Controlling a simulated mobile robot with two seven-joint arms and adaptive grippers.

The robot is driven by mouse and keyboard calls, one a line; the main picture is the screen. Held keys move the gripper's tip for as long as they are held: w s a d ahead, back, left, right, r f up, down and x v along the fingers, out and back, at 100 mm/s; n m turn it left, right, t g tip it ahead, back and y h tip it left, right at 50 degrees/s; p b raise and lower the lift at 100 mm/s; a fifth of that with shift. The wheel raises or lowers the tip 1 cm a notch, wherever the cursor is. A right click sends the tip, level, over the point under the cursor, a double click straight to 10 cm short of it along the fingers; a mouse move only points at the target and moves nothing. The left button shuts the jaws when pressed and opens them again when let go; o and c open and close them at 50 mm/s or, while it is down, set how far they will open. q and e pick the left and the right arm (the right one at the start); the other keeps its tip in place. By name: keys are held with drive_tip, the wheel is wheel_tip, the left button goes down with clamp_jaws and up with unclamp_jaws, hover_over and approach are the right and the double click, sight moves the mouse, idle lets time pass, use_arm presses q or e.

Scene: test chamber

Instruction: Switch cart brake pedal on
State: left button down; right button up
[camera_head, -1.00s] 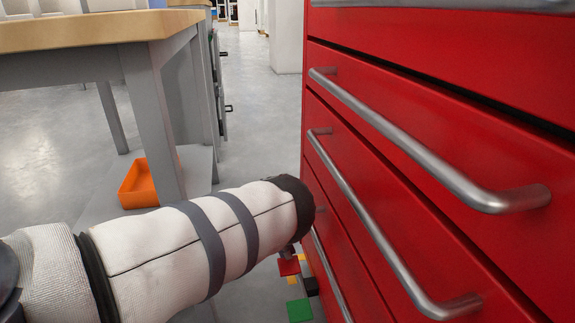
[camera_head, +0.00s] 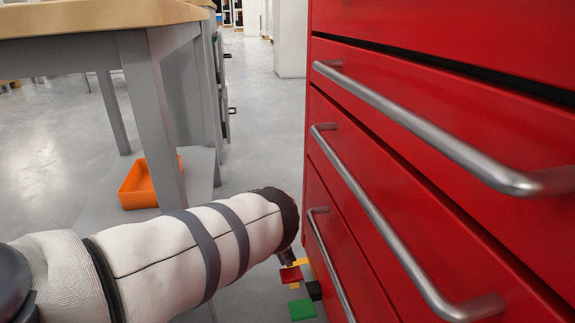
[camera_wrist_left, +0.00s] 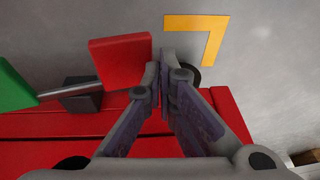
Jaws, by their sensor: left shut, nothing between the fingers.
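The red cart (camera_head: 440,130) with steel drawer handles fills the right of the head view. At its foot are a red pedal plate (camera_head: 291,275) and a green pedal plate (camera_head: 301,309). In the wrist view the red plate (camera_wrist_left: 121,61) is left of my fingers and the green plate (camera_wrist_left: 12,88) is at the left edge, with a metal rod between them. My left gripper (camera_head: 288,262) points down by the red plate. Its fingers (camera_wrist_left: 162,72) are shut and empty, beside the red plate's right edge; I cannot tell whether they touch it. My right gripper is out of view.
A workbench (camera_head: 135,40) with grey legs stands at the left. An orange bin (camera_head: 140,188) sits on its lower shelf. A yellow floor mark (camera_wrist_left: 196,22) lies beyond the fingers. Open floor runs between bench and cart.

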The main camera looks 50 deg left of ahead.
use_arm(q)
drive_tip(key=v, duration=0.7)
drive_tip(key=shift+r, duration=0.2)
drive_tip(key=shift+s+d, duration=0.1)
